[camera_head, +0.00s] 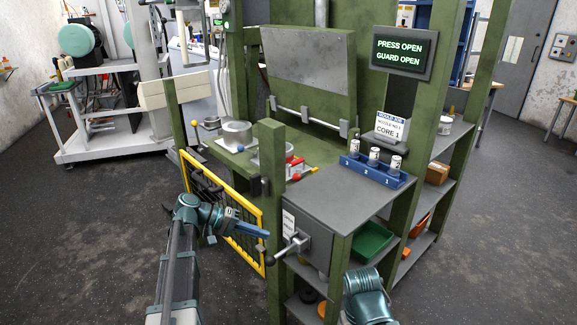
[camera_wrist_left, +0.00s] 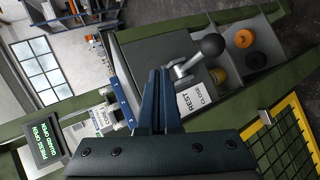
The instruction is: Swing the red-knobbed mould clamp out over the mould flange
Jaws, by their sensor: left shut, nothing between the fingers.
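The red knob (camera_head: 296,177) of a mould clamp shows in the head view on the press bed, just right of a green post. A red clamp part (camera_head: 294,161) lies beside it. My left gripper (camera_head: 262,232) is shut and empty, outside the yellow guard, left of the lever box. Its closed fingers (camera_wrist_left: 158,98) show in the left wrist view. My right gripper is out of view.
A yellow mesh guard (camera_head: 225,207) and green post (camera_head: 271,200) stand between my left gripper and the bed. A black-ball lever (camera_head: 290,248) juts from the grey cabinet; its ball (camera_wrist_left: 212,45) shows in the wrist view. The press is open.

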